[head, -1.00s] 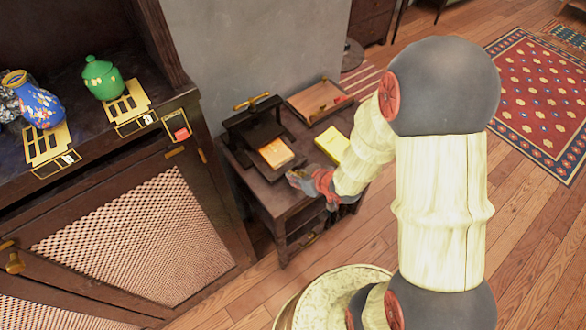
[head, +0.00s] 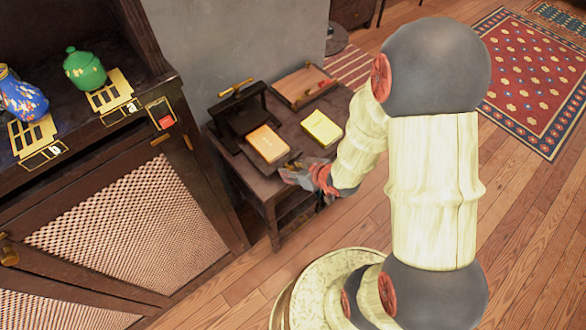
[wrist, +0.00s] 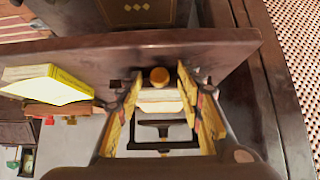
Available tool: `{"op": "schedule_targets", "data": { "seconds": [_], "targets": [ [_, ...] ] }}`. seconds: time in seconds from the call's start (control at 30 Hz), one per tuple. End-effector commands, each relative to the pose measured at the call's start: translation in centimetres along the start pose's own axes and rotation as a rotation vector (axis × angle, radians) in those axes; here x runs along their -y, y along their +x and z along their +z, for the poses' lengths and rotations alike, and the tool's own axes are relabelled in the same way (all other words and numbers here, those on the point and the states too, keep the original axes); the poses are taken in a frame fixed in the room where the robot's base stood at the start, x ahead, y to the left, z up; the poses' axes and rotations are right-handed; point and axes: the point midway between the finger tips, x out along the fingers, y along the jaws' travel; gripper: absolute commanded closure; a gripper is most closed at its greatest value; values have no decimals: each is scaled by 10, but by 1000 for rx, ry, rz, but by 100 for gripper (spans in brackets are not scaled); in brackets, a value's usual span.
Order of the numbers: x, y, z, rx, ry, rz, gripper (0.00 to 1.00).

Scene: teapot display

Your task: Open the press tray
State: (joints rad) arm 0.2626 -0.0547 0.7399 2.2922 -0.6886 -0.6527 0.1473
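The dark press (head: 242,108) with a brass bar handle stands on a small dark table. Its flat tray (head: 284,162) lies under the orange book (head: 268,143) and extends forward from the frame. In the wrist view, which is upside down, the round brass knob (wrist: 160,77) shows in front of the book's pale page edges (wrist: 160,98) and the dark press frame (wrist: 165,130). My gripper (head: 293,172) is at the tray's front. In the wrist view my gripper (wrist: 157,84) has its fingers apart on either side of the knob, with visible gaps. Contact cannot be told.
A yellow book (head: 322,128) lies right of the press, and a wooden box (head: 304,84) stands behind it. A cabinet with mesh doors (head: 125,225) is close on the left, carrying a green jar (head: 85,70) and a blue vase (head: 22,95). Wood floor lies open at right.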

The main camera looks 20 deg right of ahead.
Motion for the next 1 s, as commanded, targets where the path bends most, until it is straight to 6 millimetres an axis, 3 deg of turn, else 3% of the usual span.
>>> {"op": "schedule_targets", "data": {
  "seconds": [0.37,0.77,1.0],
  "targets": [
    [-1,-10,-1,-1,2,2,63],
    [-2,-92,-1,-4,1,6,63],
    [0,-111,-1,-3,0,1,63]
  ]
}}
